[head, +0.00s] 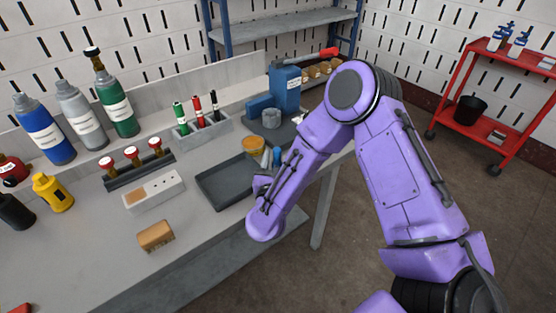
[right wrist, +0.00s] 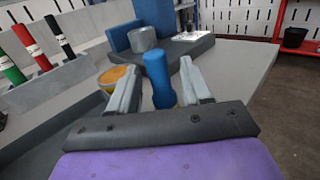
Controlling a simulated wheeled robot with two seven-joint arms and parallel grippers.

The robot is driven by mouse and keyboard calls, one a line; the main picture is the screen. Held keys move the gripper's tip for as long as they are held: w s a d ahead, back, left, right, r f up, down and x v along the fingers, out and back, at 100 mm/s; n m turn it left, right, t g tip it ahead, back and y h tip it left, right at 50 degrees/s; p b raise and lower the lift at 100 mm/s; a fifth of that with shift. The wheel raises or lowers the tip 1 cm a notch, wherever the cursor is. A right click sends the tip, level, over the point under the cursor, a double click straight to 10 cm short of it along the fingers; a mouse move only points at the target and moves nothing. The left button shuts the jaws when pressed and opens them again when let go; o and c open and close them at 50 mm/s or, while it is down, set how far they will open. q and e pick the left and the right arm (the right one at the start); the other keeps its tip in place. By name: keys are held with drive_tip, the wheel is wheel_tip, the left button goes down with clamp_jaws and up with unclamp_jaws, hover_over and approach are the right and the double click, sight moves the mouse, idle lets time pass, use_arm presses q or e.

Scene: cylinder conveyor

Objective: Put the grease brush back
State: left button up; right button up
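The grease brush appears as a blue handle (right wrist: 157,80) in the right wrist view, standing roughly upright; its bristle end is not visible. A small blue piece of it (head: 277,157) shows in the head view beside my right gripper (head: 270,165). In the right wrist view my right gripper (right wrist: 158,88) has its two fingers apart, one on each side of the handle, with small gaps between. An orange-topped tin (head: 252,145) is just left of the fingers, and a grey cup (head: 271,118) stands behind. My left gripper is not in view.
A dark tray (head: 222,186) lies left of my right gripper. A marker rack (head: 204,130), a white block (head: 154,193), a tan block (head: 155,236) and several bottles stand further left. A blue block-like stand (head: 285,88) is behind.

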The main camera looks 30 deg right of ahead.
drive_tip(key=shift+s+a+f, duration=0.1)
drive_tip(key=shift+s+f, duration=0.15)
drive_tip(key=shift+f, duration=0.2)
drive_tip(key=shift+w+r+p, duration=0.1)
drive_tip(key=shift+r+p, duration=0.3)
drive_tip(key=shift+p, duration=0.2)
drive_tip(key=b+v, duration=0.2)
drive_tip(key=v, duration=0.9)
drive_tip(key=shift+s+a+r, duration=0.2)
drive_tip(key=shift+a+r, duration=0.05)
